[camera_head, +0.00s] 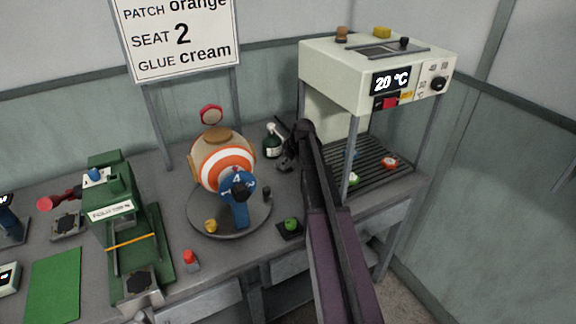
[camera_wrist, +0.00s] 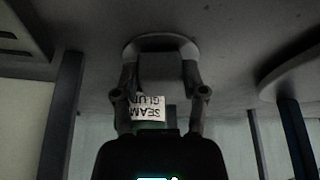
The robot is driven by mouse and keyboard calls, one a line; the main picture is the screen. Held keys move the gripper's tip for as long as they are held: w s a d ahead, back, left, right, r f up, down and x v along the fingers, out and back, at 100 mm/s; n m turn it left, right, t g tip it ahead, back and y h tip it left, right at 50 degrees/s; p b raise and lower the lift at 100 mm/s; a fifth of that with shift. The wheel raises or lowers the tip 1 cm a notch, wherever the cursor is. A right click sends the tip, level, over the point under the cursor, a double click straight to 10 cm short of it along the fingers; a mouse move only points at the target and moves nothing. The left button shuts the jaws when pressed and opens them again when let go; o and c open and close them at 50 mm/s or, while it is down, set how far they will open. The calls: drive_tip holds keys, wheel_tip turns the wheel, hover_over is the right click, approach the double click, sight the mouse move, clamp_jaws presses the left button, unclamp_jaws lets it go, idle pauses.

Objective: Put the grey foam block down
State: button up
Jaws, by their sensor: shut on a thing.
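My gripper (camera_head: 287,158) is low over the bench, between the turntable and the heating cabinet. In the wrist view my gripper (camera_wrist: 160,72) is shut on the grey foam block (camera_wrist: 160,72), which sits between its two fingers. A pale round patch or disc (camera_wrist: 160,42) shows just beyond the block; I cannot tell whether the block touches it. In the head view the block is hidden behind the arm and fingers. A dark green bottle (camera_head: 272,142) stands close beside my gripper; its upside-down "SEAM GLUE" label (camera_wrist: 149,107) shows in the wrist view.
A turntable (camera_head: 205,222) with an orange-and-white ball stands left of my gripper. The heating cabinet (camera_head: 345,80) with a wire rack stands right. A green button (camera_head: 291,224) is in front. A green press (camera_head: 125,230) stands further left on the bench.

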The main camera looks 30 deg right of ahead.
drive_tip(key=shift+f, duration=0.15)
drive_tip(key=o, duration=0.9)
drive_tip(key=shift+r, duration=0.2)
drive_tip(key=p+v, duration=0.7)
drive_tip(key=shift+s+r, duration=0.15)
drive_tip(key=shift+r, duration=0.05)
idle(0.8)
